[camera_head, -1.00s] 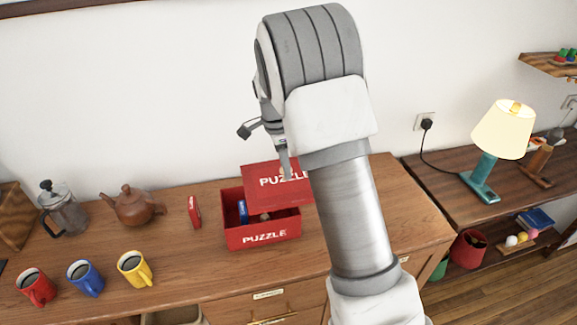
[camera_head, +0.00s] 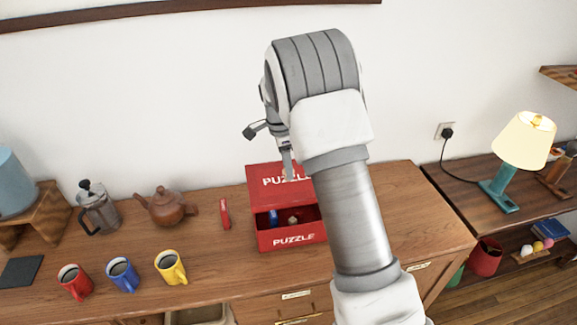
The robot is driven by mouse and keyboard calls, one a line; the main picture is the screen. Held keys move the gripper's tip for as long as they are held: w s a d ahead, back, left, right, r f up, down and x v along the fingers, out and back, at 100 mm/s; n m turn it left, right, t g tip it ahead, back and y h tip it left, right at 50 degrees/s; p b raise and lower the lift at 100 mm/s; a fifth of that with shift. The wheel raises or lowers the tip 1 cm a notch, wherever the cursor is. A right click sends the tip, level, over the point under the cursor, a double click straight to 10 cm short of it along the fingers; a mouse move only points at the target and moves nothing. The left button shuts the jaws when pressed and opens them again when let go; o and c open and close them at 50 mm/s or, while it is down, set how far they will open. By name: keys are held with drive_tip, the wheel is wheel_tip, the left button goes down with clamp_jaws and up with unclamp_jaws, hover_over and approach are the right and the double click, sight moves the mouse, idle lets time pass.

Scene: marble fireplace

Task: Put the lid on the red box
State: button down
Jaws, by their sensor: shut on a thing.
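The red box (camera_head: 292,236) marked PUZZLE stands on the wooden cabinet, left of my arm. Its front is open to view, and a blue thing and a small pale thing show inside. The red lid (camera_head: 264,178), also marked PUZZLE, is tilted above the back of the box. Its right part is hidden behind my arm. My gripper (camera_head: 289,172) is shut on the lid from above. I cannot tell whether the lid touches the box's rim.
A brown teapot (camera_head: 166,206), a French press (camera_head: 98,207) and a yellow mug (camera_head: 171,267), blue mug (camera_head: 122,274) and red mug (camera_head: 75,282) are further left. A lamp (camera_head: 522,142) stands at right.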

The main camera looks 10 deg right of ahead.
drive_tip(key=shift+f+b, duration=2.5)
drive_tip(key=shift+f, duration=1.55)
drive_tip(key=shift+f+b, duration=0.65)
drive_tip(key=shift+f, duration=0.35)
drive_tip(key=shift+c, duration=2.1)
unclamp_jaws()
drive_tip(key=shift+r, duration=0.1)
drive_tip(key=shift+r+p, duration=2.25)
drive_tip(key=shift+r, duration=1.2)
